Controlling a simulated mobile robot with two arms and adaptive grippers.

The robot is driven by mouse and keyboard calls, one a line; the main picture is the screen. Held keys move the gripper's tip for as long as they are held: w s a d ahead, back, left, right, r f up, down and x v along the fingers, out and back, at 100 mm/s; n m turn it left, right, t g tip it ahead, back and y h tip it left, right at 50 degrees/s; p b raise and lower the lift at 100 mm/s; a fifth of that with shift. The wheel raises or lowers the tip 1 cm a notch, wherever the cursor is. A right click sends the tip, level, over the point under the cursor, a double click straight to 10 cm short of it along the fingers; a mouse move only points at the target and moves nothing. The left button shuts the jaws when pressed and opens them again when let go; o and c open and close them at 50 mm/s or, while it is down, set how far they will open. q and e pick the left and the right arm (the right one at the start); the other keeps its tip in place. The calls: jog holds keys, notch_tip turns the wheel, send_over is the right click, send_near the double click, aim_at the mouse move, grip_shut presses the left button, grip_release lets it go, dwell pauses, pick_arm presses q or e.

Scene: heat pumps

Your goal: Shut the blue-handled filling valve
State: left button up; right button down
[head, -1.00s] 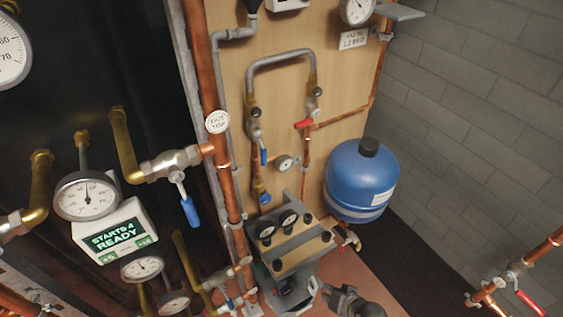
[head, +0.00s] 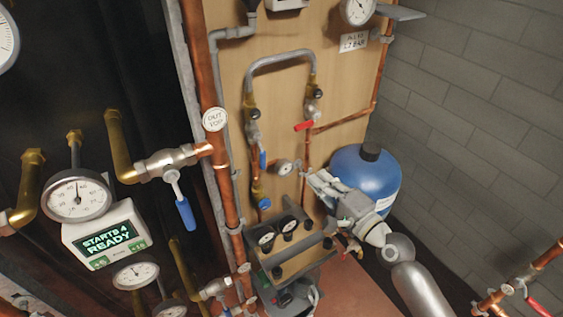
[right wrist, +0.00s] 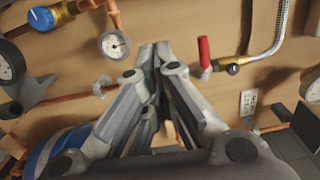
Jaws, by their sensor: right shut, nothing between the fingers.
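The filling valve's blue handle (head: 262,158) shows in the head view on the left leg of the grey hose loop on the wooden board. It hangs downward, roughly along its pipe. The right wrist view does not show this handle. My right gripper (head: 318,181) is in front of the blue vessel, below and right of the handle and apart from it. In the right wrist view its fingers (right wrist: 154,52) are together and empty, pointing at the board. My left gripper is not in view.
A red lever (head: 304,126) sits on the loop's right leg; it also shows in the right wrist view (right wrist: 204,52). Another blue lever (head: 185,214) hangs further left. The blue vessel (head: 365,165) stands right.

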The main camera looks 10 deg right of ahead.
aim_at(261, 152)
jog(key=w+a+p, duration=0.3)
jog(key=w+a, duration=0.5)
jog(key=shift+w+p, duration=0.3)
jog(key=shift+w, duration=0.05)
jog(key=shift+d, duration=0.1)
